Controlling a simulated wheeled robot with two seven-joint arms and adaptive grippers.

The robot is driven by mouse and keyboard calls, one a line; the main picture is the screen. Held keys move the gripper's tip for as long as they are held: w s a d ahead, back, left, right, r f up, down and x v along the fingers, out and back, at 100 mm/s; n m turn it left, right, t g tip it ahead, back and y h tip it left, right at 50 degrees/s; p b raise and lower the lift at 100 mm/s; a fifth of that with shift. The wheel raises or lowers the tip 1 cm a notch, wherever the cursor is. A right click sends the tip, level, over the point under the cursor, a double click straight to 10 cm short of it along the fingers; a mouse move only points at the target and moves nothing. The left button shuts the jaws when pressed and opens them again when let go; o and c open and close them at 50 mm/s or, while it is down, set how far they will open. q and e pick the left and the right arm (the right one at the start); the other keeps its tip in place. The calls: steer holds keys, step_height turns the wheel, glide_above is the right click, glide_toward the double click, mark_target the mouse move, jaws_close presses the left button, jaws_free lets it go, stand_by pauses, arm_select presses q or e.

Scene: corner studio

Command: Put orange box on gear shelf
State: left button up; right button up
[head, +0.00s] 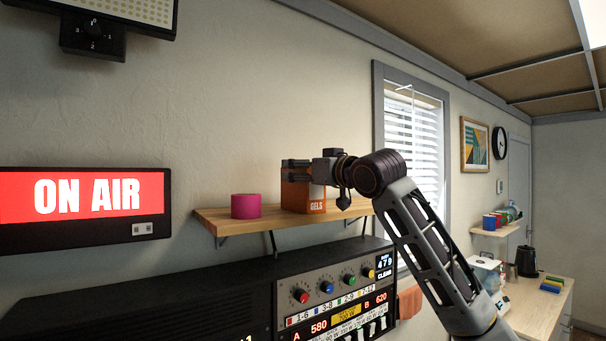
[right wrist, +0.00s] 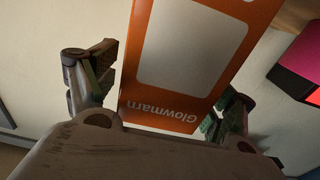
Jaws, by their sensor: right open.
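The orange box (head: 304,198), with "GELS" on its side, stands upright on the wooden gear shelf (head: 268,224) on the wall. In the right wrist view the orange box (right wrist: 198,62) shows a pale blank panel and the word "Glowmarn". My right gripper (head: 296,171) is at the upper part of the box. Its fingers (right wrist: 168,100) are open, one on each side of the box, with a visible gap at the left finger. Whether the right finger touches the box is unclear. My left gripper is not in view.
A pink roll (head: 246,206) stands on the shelf left of the box; the bare shelf end lies between it and the left edge. Below is a black control console (head: 330,300). An ON AIR sign (head: 85,208) hangs at left. A window (head: 413,150) is behind my right arm.

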steer(key=b+v, duration=0.4)
steer(key=v, duration=0.7)
steer(key=shift+f, duration=0.15)
stand_by(2.4)
